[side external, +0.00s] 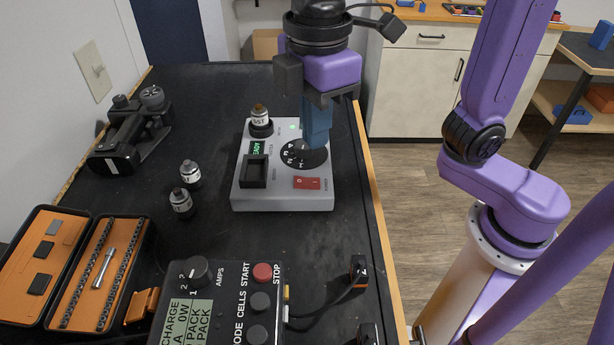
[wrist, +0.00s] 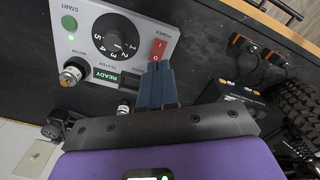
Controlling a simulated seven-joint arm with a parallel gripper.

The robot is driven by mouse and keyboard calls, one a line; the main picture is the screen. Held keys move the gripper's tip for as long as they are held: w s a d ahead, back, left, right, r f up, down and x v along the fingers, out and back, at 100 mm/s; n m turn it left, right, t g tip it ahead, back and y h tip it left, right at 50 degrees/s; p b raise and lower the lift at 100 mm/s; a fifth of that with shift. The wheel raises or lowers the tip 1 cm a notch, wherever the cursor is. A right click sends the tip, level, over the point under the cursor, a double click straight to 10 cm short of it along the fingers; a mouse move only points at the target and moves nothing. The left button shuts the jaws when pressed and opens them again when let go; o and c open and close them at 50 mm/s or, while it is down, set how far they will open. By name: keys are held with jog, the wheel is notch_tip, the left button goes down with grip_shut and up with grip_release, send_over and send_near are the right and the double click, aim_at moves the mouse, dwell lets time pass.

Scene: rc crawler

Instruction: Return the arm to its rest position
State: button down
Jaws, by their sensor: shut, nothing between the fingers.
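My gripper (side external: 316,142) is purple and black with blue fingers, and it points down over the right part of the grey tester box (side external: 246,195). Its fingers are shut with nothing between them. In the wrist view the blue fingertips (wrist: 158,66) appear close to the red power switch (wrist: 158,48); I cannot tell whether they touch. In the side view the fingers cover part of the black dial (side external: 292,157). The tester's small screen reads READY and a green light shows. A small motor (side external: 260,116) stands upright in the tester's round socket.
Two small motors (side external: 190,174) stand left of the tester. A black crawler part (side external: 132,130) lies farther left. An open orange case (side external: 75,262) and a charger (side external: 220,305) are in front. The black bench is clear behind the tester; its wooden edge (side external: 375,200) runs along the right.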

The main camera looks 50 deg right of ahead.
jog(key=shift+m, duration=0.6)
jog(key=s+d+f, duration=0.1)
jog(key=d+f, duration=0.1)
jog(key=d, duration=0.1)
jog(key=s+d+f, duration=0.1)
jog(key=d, duration=0.2)
jog(key=s+d+f, duration=0.1)
jog(key=d+f, duration=0.1)
jog(key=d, duration=0.1)
jog(key=shift+s+f, duration=0.1)
jog(key=shift+f, duration=0.2)
jog(key=s+d+f+m, duration=0.1)
jog(key=s+d+f, duration=0.5)
jog(key=d, duration=0.3)
jog(key=shift+s+d+f, duration=0.2)
jog(key=shift+s+d, duration=0.1)
